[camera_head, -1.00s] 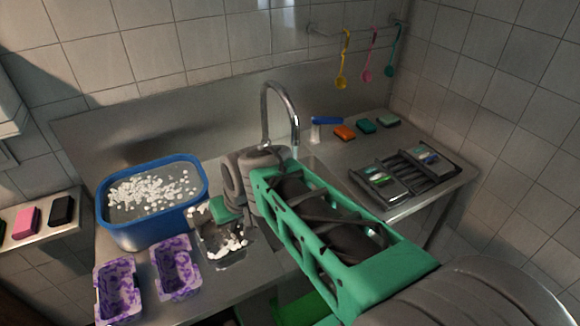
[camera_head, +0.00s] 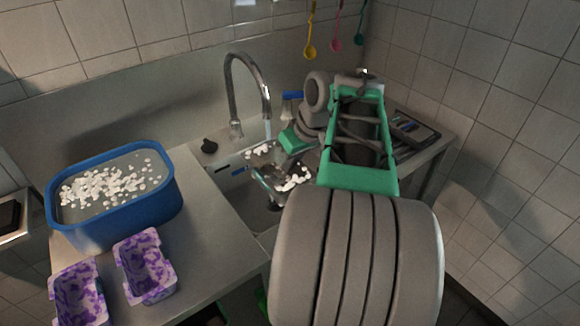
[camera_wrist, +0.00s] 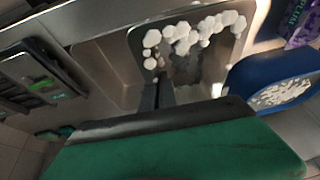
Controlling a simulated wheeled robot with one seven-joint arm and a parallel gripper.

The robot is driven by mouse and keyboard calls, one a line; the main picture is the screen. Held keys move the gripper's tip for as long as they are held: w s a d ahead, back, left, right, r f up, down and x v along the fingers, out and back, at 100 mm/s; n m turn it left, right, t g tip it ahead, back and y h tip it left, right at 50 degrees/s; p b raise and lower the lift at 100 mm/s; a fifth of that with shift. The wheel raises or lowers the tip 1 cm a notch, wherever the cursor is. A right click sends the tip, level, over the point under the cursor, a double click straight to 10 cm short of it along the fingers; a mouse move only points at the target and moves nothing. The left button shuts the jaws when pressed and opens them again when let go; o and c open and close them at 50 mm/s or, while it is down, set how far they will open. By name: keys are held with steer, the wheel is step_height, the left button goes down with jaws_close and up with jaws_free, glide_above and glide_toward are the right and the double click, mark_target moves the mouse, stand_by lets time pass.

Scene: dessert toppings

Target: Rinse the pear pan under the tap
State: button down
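The pear pan (camera_head: 271,178) is a greyish rectangular pan with white lumps along its edges. In the head view it is over the sink (camera_head: 240,195), just below the tap (camera_head: 262,85). A thin pale streak under the spout looks like running water. In the wrist view the pan (camera_wrist: 205,70) is ahead of my gripper (camera_wrist: 155,97), whose dark fingers are close together at its near rim and appear shut on it. In the head view my gripper (camera_head: 299,146) is at the pan's right side, and its fingertips are mostly hidden.
A blue tub (camera_head: 125,215) of water with white pieces stands on the left counter. Two purple-patterned containers (camera_head: 146,268) are in front of it. A dark tray (camera_head: 415,131) is on the right counter. Yellow, pink and teal utensils (camera_head: 310,45) hang on the wall.

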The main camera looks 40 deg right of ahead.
steer(key=w+d+f+p, duration=0.2)
steer(key=w+d+p, duration=0.1)
steer(key=w+d, duration=0.5)
steer(key=shift+w+d+f, duration=0.3)
steer(key=shift+w+d, duration=0.05)
steer(key=shift+w, duration=0.6)
steer(key=shift+s, duration=0.1)
steer(key=shift+s+d, duration=0.35)
steer(key=shift+d, duration=0.1)
steer(key=shift+w+a, duration=0.1)
steer(key=shift+a, duration=0.05)
steer(key=shift+w+a, duration=0.35)
steer(key=shift+d, duration=0.1)
